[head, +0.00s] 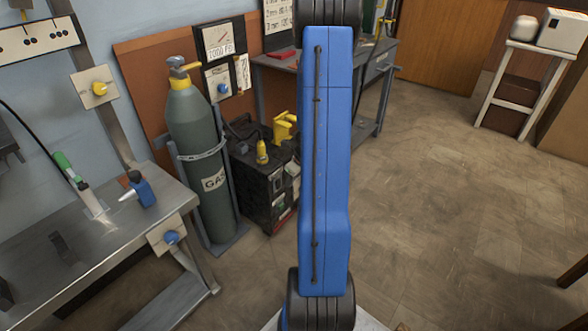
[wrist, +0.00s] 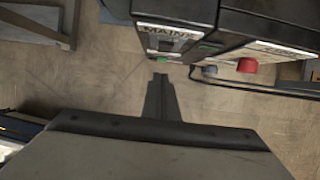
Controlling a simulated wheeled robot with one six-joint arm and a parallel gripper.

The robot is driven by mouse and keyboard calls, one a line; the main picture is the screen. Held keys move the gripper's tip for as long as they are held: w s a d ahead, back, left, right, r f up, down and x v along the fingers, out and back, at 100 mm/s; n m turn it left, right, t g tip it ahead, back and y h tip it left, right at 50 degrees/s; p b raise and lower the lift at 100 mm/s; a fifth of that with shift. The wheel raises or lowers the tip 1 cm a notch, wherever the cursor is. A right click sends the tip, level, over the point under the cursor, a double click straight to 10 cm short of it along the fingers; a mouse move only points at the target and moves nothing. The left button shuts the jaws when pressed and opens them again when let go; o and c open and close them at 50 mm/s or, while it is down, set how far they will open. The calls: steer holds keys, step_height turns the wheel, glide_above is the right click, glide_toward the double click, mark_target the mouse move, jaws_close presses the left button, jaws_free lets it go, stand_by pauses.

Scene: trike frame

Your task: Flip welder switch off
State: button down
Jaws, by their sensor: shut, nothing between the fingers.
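The welder (head: 265,185) is a dark box on the floor beside the gas cylinder in the head view. In the wrist view its front (wrist: 175,12) fills the top middle, with a panel labelled MAINS (wrist: 168,33). A small grey part (wrist: 165,46), possibly the switch, sits under that label, with a green part to its right. Whether the switch is on or off cannot be told. My gripper (wrist: 160,78) is shut and empty, its dark fingertips just below the MAINS panel in the picture and seemingly apart from it. My blue arm hides the gripper in the head view.
A grey gas cylinder (head: 202,145) stands left of the welder. A metal bench (head: 80,240) is at lower left and a desk (head: 275,65) behind. A red knob (wrist: 247,65) sticks out right of the fingers. Open floor (head: 450,190) lies to the right.

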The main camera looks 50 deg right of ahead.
step_height(320, 180, up, 10)
steer(key=shift+s+f, duration=0.15)
steer(key=shift+s, duration=0.25)
stand_by(0.6)
steer(key=s+a+r+n, duration=0.1)
steer(key=a+r+n, duration=0.7)
steer(key=a, duration=0.4)
steer(key=s+a+r+n, duration=0.1)
steer(key=a+r+n, duration=0.75)
steer(key=a, duration=0.35)
steer(key=s+a+r+n, duration=0.3)
steer(key=s+a+n, duration=0.3)
steer(key=s+n, duration=0.3)
steer(key=s+a+r+n, duration=0.3)
steer(key=s+a+n, duration=0.3)
steer(key=s+n, duration=0.2)
steer(key=shift+s+a+r+n+t, duration=0.2)
steer(key=shift+s+a+n+t, duration=0.15)
steer(key=shift+n, duration=0.4)
